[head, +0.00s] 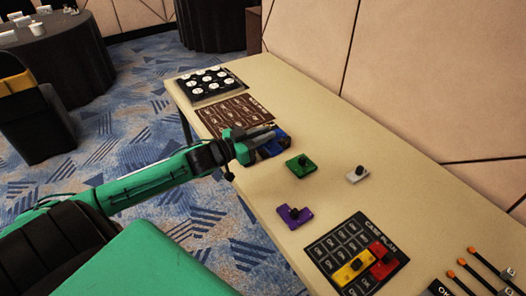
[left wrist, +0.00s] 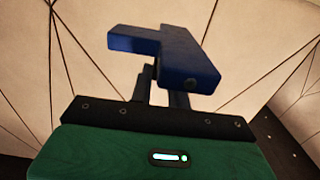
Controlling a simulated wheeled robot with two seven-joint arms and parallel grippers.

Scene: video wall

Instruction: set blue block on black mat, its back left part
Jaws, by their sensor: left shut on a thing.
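The blue block (head: 275,147) is L-shaped and held in my left gripper (head: 262,142), over the left side of the table. In the left wrist view the blue block (left wrist: 185,58) sits across the fingertips, with the dark fingers below it. The arm partly hides the block in the head view. The black mat (head: 325,243), printed with a grid and "CASE PLAN", lies at the lower right of the table. A yellow block (head: 353,270) and a red block (head: 383,262) are on its near part. Its back left part looks bare. My right gripper is not in view.
A brown printed mat (head: 232,113) and a dark tray with white discs (head: 209,84) lie farther back. Orange-tipped sticks (head: 482,260) lie at right.

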